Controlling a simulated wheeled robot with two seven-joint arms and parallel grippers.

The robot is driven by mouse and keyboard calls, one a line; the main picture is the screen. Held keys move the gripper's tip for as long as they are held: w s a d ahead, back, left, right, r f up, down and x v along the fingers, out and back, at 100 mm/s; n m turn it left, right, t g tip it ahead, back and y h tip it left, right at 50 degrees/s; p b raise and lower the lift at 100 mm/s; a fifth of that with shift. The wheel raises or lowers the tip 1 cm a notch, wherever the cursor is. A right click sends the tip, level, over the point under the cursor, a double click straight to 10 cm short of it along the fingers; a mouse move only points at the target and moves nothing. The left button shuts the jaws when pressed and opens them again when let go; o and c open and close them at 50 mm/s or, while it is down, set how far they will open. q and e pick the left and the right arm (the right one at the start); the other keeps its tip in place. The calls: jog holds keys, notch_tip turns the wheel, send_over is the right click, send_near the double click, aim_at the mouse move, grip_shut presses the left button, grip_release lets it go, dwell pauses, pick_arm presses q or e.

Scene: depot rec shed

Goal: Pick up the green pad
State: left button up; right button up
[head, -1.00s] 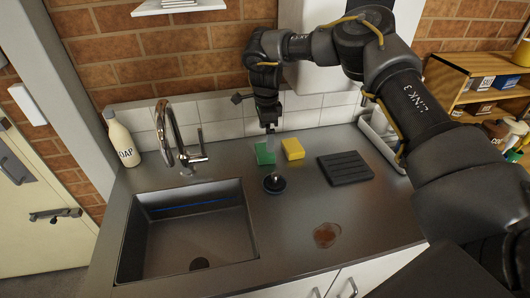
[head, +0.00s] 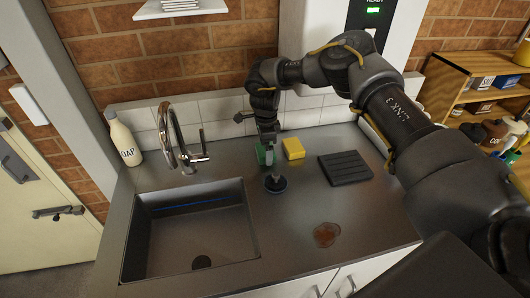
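The green pad (head: 261,154) lies on the metal counter behind the round black scrubber, beside a yellow sponge. My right gripper (head: 270,160) comes down from above at the pad and covers part of it, so only some green shows. It is too small and too much in line with the pad and scrubber to tell whether its fingers are open or shut, or whether they touch either. The round black scrubber (head: 276,186) with an upright handle stands just in front. My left gripper is not in view.
The yellow sponge (head: 293,148) is close to the pad's right. A black ribbed mat (head: 345,168) lies further right, and a brown stain (head: 326,234) in front. The sink (head: 190,235), tap (head: 178,140) and soap bottle (head: 122,138) are left. The counter's middle right is clear.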

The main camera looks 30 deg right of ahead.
jog(key=shift+w, duration=0.1)
jog(key=c, duration=0.8)
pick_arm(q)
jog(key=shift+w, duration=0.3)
pick_arm(e)
jog(key=shift+c, duration=0.2)
jog(key=shift+r+b, duration=0.45)
jog(key=shift+r, duration=0.05)
jog(key=s+r, duration=0.1)
jog(key=r, duration=0.1)
jog(key=s+r+b, duration=0.1)
jog(key=s+r, duration=0.1)
jog(key=s+r+b, duration=0.1)
jog(key=r, duration=0.2)
jog(key=shift+s+r, duration=0.1)
jog(key=shift+s, duration=0.15)
pick_arm(q)
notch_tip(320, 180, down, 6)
jog(key=b, duration=0.2)
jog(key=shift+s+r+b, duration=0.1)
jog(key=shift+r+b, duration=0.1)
jog(key=shift+b, duration=0.15)
pick_arm(e)
jog(key=s+r, duration=0.4)
jog(key=s, duration=0.5)
jog(key=shift+s+r, duration=0.25)
jog(key=shift+r, duration=0.1)
